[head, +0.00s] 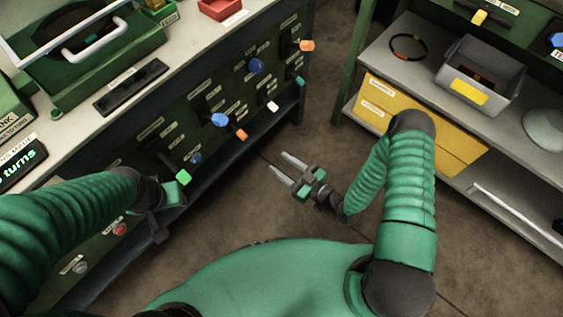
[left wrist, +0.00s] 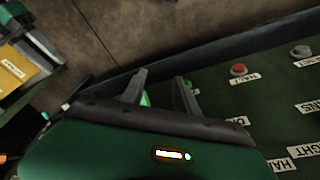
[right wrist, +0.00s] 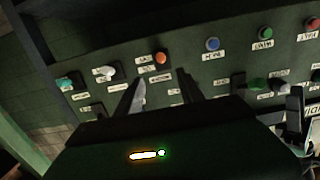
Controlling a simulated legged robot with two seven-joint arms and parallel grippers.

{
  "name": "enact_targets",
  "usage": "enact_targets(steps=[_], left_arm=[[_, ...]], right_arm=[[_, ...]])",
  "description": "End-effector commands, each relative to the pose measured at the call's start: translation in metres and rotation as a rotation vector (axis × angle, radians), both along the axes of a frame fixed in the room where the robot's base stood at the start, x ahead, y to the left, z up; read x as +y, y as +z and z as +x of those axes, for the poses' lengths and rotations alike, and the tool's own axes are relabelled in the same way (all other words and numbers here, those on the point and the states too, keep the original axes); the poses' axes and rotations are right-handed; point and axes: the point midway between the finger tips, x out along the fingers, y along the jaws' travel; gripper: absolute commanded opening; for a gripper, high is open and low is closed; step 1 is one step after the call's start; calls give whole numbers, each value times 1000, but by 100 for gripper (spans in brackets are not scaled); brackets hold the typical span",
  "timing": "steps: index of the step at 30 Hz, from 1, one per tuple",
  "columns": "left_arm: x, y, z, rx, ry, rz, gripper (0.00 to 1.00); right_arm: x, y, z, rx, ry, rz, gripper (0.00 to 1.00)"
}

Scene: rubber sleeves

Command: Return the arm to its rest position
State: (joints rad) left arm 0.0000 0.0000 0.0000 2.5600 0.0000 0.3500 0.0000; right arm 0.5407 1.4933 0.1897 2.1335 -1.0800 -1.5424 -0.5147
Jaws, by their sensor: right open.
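My right gripper (head: 280,163) is open and empty, out over the floor between the bench and the shelf. Its two fingers point toward the bench front, apart from it. In the right wrist view, my right gripper (right wrist: 162,88) faces the labelled panel (right wrist: 120,35) with a gap between the fingers. My left gripper (head: 165,205) is close to the bench front at the left, beside a green knob (head: 183,177); its fingers are mostly hidden there. In the left wrist view, my left gripper (left wrist: 160,82) has its fingers apart, with a bit of green showing between them.
The bench front (head: 215,120) carries several coloured knobs, including an orange one (head: 307,46) and a blue one (head: 219,120). A shelf (head: 400,65) at right holds a grey bin (head: 480,75) and yellow boxes (head: 390,105). The floor (head: 300,130) between them is clear.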

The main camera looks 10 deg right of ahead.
Motion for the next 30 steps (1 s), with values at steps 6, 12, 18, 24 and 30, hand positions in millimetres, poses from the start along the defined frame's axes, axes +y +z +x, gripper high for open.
enact_targets(steps=[6,12,18,24,30], left_arm=[[0,0,0,0,0,0,36],[0,0,0,0,0,0,36],[0,0,0,0,0,0,36],[0,0,0,0,0,0,36],[0,0,0,0,0,0,36]], right_arm=[[0,0,0,0,0,0,45],[0,0,1,1,1,-3,45],[-12,-7,22,154,45,-206,45],[-71,16,35,527,-78,-530,45],[-109,79,-5,847,-324,-589,45]])
